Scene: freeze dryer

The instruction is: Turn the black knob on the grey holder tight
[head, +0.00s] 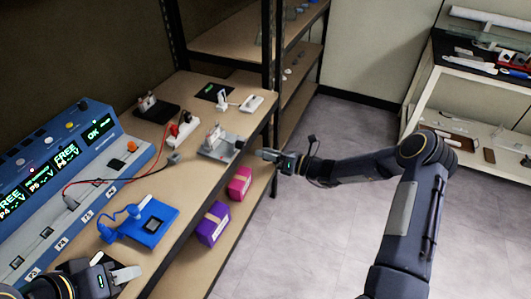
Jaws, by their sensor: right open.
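The grey holder (222,152) stands on the wooden bench near its right edge, with an upright light-coloured part on it. A small dark spot at its right end looks like the black knob (239,144); it is too small to see how tight it is. My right gripper (263,155) is open, just right of the holder at the bench edge, pointing left toward the knob. It appears apart from the knob, with nothing visible between its fingers. My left gripper (128,274) is at the lower left over the near bench; its finger gap is not clear.
A blue device (148,218) and a blue console (60,170) with lit displays stand on the left. A white-and-red unit (181,131) with cables lies behind the holder. Pink (239,183) and purple (212,226) boxes sit on the shelf below. Floor at right is open.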

